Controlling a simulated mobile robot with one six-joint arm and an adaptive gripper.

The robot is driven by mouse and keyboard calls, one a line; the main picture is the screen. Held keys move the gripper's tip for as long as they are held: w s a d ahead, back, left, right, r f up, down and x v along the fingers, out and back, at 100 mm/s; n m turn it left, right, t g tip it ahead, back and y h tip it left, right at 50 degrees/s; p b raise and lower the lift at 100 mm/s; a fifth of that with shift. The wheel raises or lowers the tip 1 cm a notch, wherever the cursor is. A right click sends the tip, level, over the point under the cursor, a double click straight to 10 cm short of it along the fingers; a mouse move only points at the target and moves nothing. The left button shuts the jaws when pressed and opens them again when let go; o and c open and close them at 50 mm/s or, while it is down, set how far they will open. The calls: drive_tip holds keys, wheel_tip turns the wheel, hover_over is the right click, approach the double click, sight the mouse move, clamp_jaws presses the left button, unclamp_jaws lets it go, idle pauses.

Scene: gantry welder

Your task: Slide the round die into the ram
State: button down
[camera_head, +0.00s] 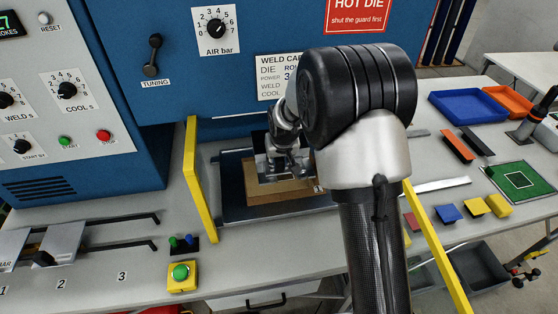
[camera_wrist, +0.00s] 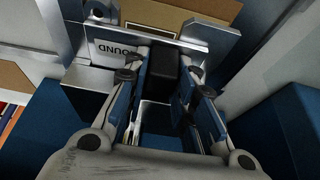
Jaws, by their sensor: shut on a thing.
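My gripper (camera_wrist: 165,82) is shut on the black handle block of the round die (camera_wrist: 113,51). The die is a silvery metal piece with a white label reading ROUND, upside down in the wrist view. In the head view my gripper (camera_head: 286,163) is inside the press opening, above a tan block (camera_head: 257,191) on the dark press bed (camera_head: 232,209). The die is mostly hidden there by my arm. The ram is not clearly visible, and I cannot tell whether the die touches it.
Yellow guard posts (camera_head: 198,185) flank the opening on the left and right (camera_head: 437,250). A green button on a yellow box (camera_head: 181,275) stands at the front. Blue (camera_head: 468,106) and orange trays (camera_head: 508,101) lie at the right. A weld card (camera_head: 279,78) hangs behind my arm.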

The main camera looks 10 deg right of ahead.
drive_tip(key=shift+w, duration=0.2)
drive_tip(key=shift+w+r, duration=0.2)
drive_tip(key=shift+w, duration=0.05)
idle(0.3)
drive_tip(key=c, duration=1.2)
unclamp_jaws()
drive_tip(key=shift+w+r, duration=0.1)
drive_tip(key=shift+w, duration=0.15)
drive_tip(key=shift+c, duration=0.2)
drive_tip(key=shift+s, duration=0.1)
drive_tip(key=s+v, duration=0.1)
drive_tip(key=v, duration=1)
drive_tip(key=s+d+r+b, duration=0.1)
drive_tip(key=s+r+b, duration=0.4)
drive_tip(key=s, duration=1.1)
drive_tip(key=s+f+b, duration=0.3)
drive_tip(key=s, duration=1.5)
drive_tip(key=shift+d, duration=0.45)
